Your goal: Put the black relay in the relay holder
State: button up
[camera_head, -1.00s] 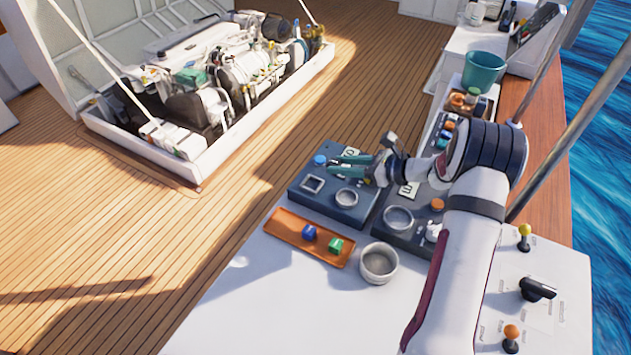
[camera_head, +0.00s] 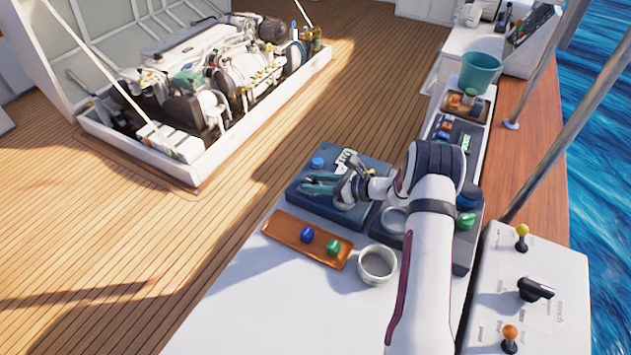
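My gripper (camera_head: 318,184), with teal fingers, is low over the left dark blue panel (camera_head: 314,207), pointing left. Its fingers look apart, but the gap is too small and dark to tell whether anything is between them. I cannot make out the black relay in this view. The relay holder cannot be told for sure; the square socket on the left panel is largely covered by my gripper.
A round metal cup (camera_head: 377,264) stands right of the tray. My arm covers much of the right panel (camera_head: 462,250), which has a green knob (camera_head: 465,221). A teal bucket (camera_head: 480,72) is at the back. The white counter (camera_head: 290,310) in front is clear.

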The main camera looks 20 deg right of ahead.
jog(key=v, duration=1.2)
jog(key=s+a+r+n+g+h, duration=0.1)
jog(key=s+a+r+n+g, duration=0.3)
jog(key=s+a+r+n, duration=0.5)
jog(key=s+a+r+n+g, duration=0.45)
jog(key=s+a, duration=0.25)
jog(key=a, duration=0.3)
jog(key=s+f+n+g+h, duration=0.1)
jog(key=s+n+h, duration=0.5)
jog(key=s, duration=1.1)
jog(key=shift+d+n+h, duration=0.2)
jog(key=shift+n+h, duration=0.1)
jog(key=shift+n, duration=0.65)
